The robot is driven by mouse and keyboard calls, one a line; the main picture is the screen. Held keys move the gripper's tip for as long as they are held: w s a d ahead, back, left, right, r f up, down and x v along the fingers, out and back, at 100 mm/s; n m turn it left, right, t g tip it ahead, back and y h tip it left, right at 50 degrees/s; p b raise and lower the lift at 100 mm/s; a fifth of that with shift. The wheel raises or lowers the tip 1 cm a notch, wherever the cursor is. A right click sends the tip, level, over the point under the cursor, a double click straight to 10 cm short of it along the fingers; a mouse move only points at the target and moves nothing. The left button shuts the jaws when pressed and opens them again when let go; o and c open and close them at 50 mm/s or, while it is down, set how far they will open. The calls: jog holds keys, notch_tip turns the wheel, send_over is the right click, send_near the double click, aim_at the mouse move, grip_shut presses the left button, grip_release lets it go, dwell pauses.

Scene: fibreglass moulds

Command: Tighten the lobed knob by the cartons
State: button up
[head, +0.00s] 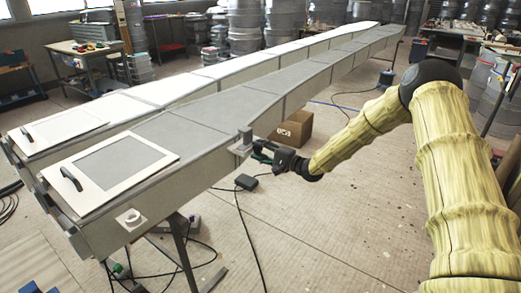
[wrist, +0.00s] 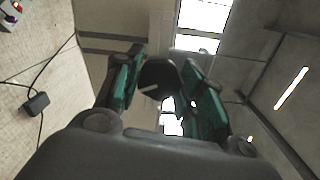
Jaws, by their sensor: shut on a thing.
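The lobed knob (wrist: 158,76) shows in the wrist view as a dark rounded shape with a pale line on it. My gripper (wrist: 163,84) has a green-padded finger on each side of the knob and is shut on it. In the head view my gripper (head: 262,150) reaches the side of the long grey mould (head: 200,128), at a small grey bracket (head: 243,140). The knob cannot be made out there, hidden by the fingers. A brown carton (head: 295,128) stands on the floor just behind my gripper.
A white plate with a round fitting (head: 130,217) sits on the mould's near side. A black box with a cable (head: 246,182) hangs or lies below my gripper; it also shows in the wrist view (wrist: 36,104). The floor to the right of the mould is mostly clear.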

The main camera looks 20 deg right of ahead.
jog(key=m, duration=0.4)
jog(key=shift+r+m+p, duration=0.1)
jog(key=shift+m+p, duration=0.25)
jog(key=shift+m, duration=0.05)
dwell(0.4)
jog(key=o, duration=1)
jog(key=shift+d, duration=0.1)
jog(key=v, duration=1.2)
